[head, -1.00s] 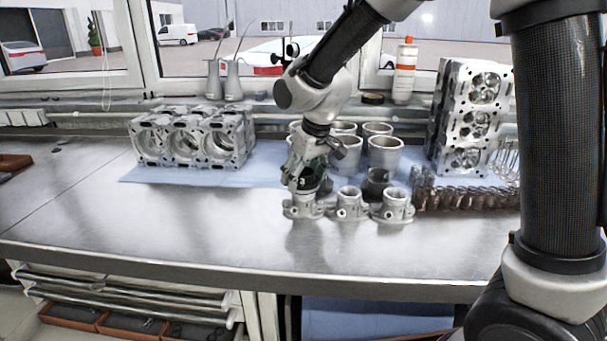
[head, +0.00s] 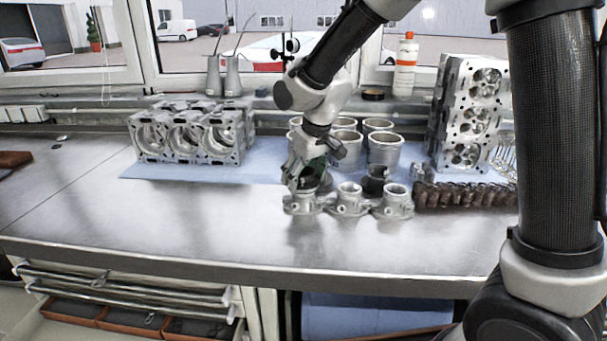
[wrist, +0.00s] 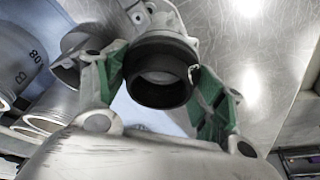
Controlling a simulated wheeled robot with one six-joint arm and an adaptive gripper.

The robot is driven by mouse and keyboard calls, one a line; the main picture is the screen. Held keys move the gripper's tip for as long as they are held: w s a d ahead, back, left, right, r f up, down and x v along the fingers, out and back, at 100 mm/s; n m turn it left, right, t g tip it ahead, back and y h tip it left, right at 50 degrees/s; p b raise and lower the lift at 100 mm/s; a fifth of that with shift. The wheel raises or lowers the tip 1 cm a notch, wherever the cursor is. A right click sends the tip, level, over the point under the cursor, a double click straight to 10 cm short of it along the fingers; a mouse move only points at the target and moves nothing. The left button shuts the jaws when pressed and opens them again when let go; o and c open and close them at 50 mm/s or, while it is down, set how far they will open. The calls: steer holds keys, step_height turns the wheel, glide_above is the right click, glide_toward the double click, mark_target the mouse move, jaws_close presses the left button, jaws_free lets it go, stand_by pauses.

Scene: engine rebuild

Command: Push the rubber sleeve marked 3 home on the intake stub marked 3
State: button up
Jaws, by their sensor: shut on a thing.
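My gripper (head: 304,180) points down over the leftmost of three metal intake stubs (head: 302,206) on the bench. It is shut on a black rubber sleeve (wrist: 160,54), which sits between the green finger pads in the wrist view. The stub's metal flange (wrist: 180,22) shows just beyond the sleeve there. The sleeve is at the stub's mouth; how far it goes over the stub is hidden. The numbers on this sleeve and stub cannot be read now.
Two more stubs (head: 349,202) (head: 393,205) stand close on the right. Another black sleeve (head: 375,181) stands behind them. Several metal cylinder liners (head: 384,150), an engine block (head: 187,137) and a cylinder head (head: 470,115) stand behind. The bench front left (head: 180,225) is clear.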

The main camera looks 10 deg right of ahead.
steer(key=o, duration=0.4)
steer(key=c, duration=0.4)
steer(key=shift+o, duration=0.2)
steer(key=shift+f, duration=0.75)
steer(key=o, duration=1.1)
steer(key=shift+c, duration=0.2)
steer(key=shift+r, duration=0.15)
